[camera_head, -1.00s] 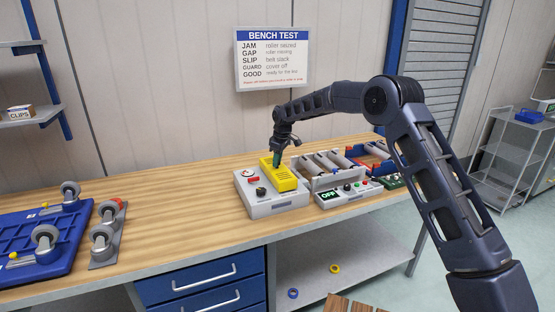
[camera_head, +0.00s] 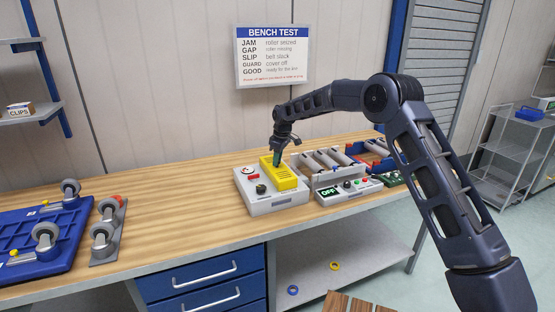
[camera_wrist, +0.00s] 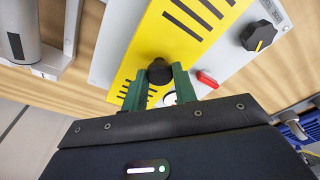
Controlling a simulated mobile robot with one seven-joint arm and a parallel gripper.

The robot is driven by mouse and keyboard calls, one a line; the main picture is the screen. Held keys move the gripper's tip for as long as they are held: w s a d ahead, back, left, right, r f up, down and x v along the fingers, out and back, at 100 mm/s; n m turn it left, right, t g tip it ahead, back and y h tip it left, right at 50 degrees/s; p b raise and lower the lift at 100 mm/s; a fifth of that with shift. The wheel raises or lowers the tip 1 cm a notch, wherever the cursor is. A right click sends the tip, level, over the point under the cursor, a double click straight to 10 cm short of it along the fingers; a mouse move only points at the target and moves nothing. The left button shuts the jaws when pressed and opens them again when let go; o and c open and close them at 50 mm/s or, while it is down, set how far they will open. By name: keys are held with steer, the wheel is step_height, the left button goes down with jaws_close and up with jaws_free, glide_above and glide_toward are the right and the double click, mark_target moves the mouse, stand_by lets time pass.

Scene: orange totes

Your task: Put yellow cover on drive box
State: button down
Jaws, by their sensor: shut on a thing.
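The yellow cover (camera_head: 284,175) lies over the right part of the top of the grey drive box (camera_head: 276,206) on the bench. In the wrist view the slotted yellow cover (camera_wrist: 200,42) has a black knob (camera_wrist: 160,71). My gripper (camera_head: 277,160) points down at the cover, and its green fingers (camera_wrist: 160,84) are shut on that knob. The grey box (camera_wrist: 115,40) shows on both sides of the cover. Whether the cover sits fully flat on the box is hard to tell.
A roller unit with an OFF display (camera_head: 329,191) stands just right of the drive box. A blue tray with casters (camera_head: 45,240) lies at the left. A BENCH TEST sign (camera_head: 272,55) hangs behind.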

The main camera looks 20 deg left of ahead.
steer(key=c, duration=1)
jaws_free()
steer(key=shift+c, duration=0.2)
steer(key=shift+f, duration=0.1)
step_height(320, 180, up, 11)
steer(key=d, duration=0.1)
steer(key=shift+d, duration=0.35)
steer(key=shift+f, duration=0.1)
